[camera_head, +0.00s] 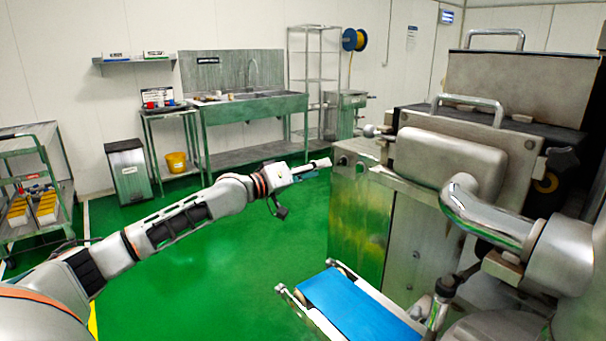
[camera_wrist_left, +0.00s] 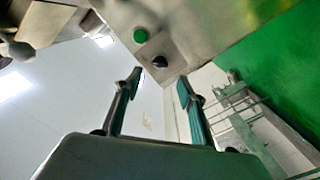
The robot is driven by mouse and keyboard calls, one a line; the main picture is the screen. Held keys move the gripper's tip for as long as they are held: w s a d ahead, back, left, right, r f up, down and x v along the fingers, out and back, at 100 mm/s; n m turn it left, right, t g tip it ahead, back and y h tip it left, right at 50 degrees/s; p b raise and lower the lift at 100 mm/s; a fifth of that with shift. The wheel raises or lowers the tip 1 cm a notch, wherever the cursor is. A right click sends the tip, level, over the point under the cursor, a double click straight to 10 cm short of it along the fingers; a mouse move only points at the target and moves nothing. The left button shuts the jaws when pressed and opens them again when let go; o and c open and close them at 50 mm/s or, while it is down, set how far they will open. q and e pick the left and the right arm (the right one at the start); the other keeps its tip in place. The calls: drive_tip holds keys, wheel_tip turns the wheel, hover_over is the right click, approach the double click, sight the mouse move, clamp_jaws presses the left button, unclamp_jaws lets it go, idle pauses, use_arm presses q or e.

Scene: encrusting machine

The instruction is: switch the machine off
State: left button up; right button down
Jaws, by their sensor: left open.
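The machine (camera_head: 360,215) is a large steel body on the right in the head view. In the left wrist view, its steel panel (camera_wrist_left: 190,25) carries a round green button (camera_wrist_left: 140,36) and a dark round knob or switch (camera_wrist_left: 160,62). My left gripper (camera_head: 326,163) is at the machine's near-left upper corner in the head view, close to small dark controls there. In the left wrist view the left gripper (camera_wrist_left: 160,82) is open and empty, its fingertips spread on either side of the dark knob. Whether they touch it I cannot tell. My right gripper is out of view.
A blue conveyor belt (camera_head: 350,305) juts from the machine's lower front. A sink bench (camera_head: 250,108), a wire rack (camera_head: 313,70), a bin (camera_head: 128,170) and a trolley (camera_head: 60,205) stand along the walls. The green floor (camera_head: 225,265) between them is clear.

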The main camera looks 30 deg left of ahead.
use_arm(q)
drive_tip(key=shift+v, duration=2.45)
drive_tip(key=shift+s, duration=0.1)
